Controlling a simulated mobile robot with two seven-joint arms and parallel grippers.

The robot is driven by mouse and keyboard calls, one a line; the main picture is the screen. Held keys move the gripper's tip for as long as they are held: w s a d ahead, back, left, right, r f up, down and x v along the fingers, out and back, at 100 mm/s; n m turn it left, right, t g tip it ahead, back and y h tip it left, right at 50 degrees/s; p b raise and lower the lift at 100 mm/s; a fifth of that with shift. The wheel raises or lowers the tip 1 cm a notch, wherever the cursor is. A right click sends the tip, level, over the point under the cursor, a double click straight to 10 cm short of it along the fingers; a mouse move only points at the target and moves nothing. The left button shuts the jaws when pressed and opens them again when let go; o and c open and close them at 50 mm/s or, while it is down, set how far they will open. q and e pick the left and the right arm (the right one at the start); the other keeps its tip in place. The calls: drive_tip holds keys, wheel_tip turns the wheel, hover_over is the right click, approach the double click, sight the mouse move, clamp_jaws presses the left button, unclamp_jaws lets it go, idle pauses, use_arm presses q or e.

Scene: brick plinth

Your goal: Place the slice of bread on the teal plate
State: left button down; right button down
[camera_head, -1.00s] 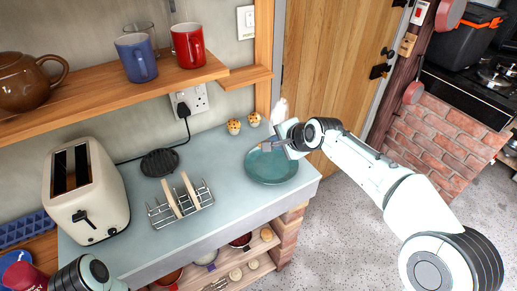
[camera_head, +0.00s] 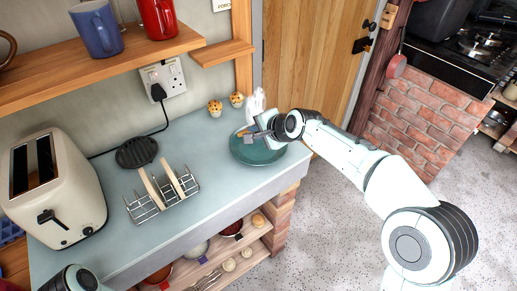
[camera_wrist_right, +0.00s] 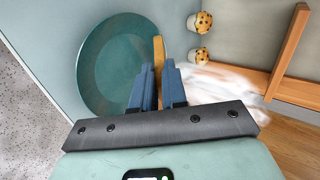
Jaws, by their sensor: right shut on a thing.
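The teal plate (camera_head: 270,157) lies on the right part of the pale counter; in the right wrist view it (camera_wrist_right: 105,65) fills the upper left. My right gripper (camera_head: 247,135) is over the plate's far side. Its blue-grey fingers (camera_wrist_right: 157,85) are shut on a thin, brown-edged slice of bread (camera_wrist_right: 159,50), seen edge-on, in front of the plate's right rim. In the head view only a small brown bit of the slice (camera_head: 242,132) shows; the gripper hides the rest. I cannot tell whether the slice touches the plate. My left arm shows at the bottom left, without its gripper.
A wire toast rack (camera_head: 147,212) with two bread slices stands left of the plate. A toaster (camera_head: 60,195) and a dark round trivet (camera_head: 137,152) are further left. Two muffins (camera_head: 215,108) and a whitish shape (camera_head: 257,102) are behind the plate. A shelf (camera_head: 130,55) overhangs the back.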

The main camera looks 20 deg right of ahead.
drive_tip(key=shift+f, duration=0.85)
drive_tip(key=shift+w+f+b, duration=0.1)
drive_tip(key=shift+f+b, duration=0.45)
use_arm(q)
drive_tip(key=shift+w+f, duration=0.1)
drive_tip(key=shift+f, duration=0.65)
use_arm(e)
drive_tip(key=c, duration=1.3)
unclamp_jaws()
